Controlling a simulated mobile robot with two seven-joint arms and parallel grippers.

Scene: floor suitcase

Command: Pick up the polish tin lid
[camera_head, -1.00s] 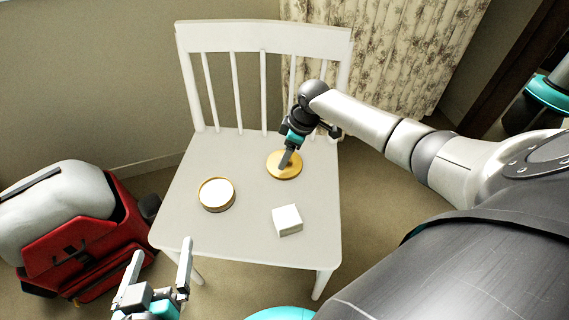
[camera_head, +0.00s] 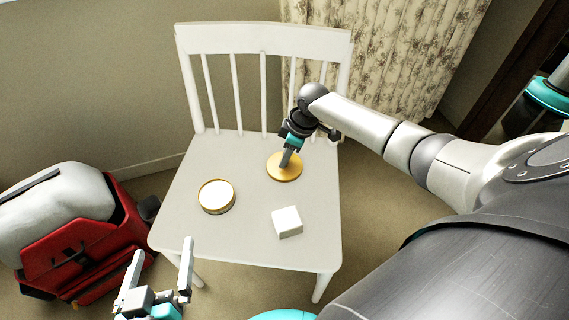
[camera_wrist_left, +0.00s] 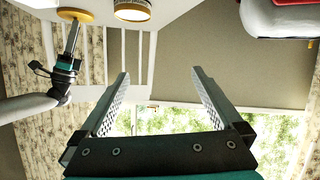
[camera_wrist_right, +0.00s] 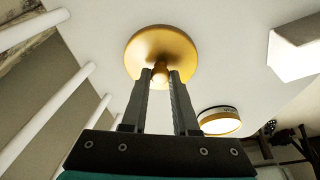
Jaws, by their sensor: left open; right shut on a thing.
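The polish tin lid (camera_head: 285,171) is a gold disc with a small knob, over the right back part of the white chair's seat. It also shows in the right wrist view (camera_wrist_right: 160,48), where my right gripper (camera_wrist_right: 160,76) is shut on its knob. I cannot tell whether the lid touches the seat. The open round tin (camera_head: 216,196), gold-rimmed with a pale inside, stands on the seat to the left of the lid. My left gripper (camera_head: 160,268) is open and empty in front of the seat's front left corner.
A white block (camera_head: 287,221) sits on the seat (camera_head: 245,240) near its front right. The chair's slatted backrest (camera_head: 262,38) rises behind. A red and grey suitcase (camera_head: 78,245) is on the floor at the left. The middle of the seat is clear.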

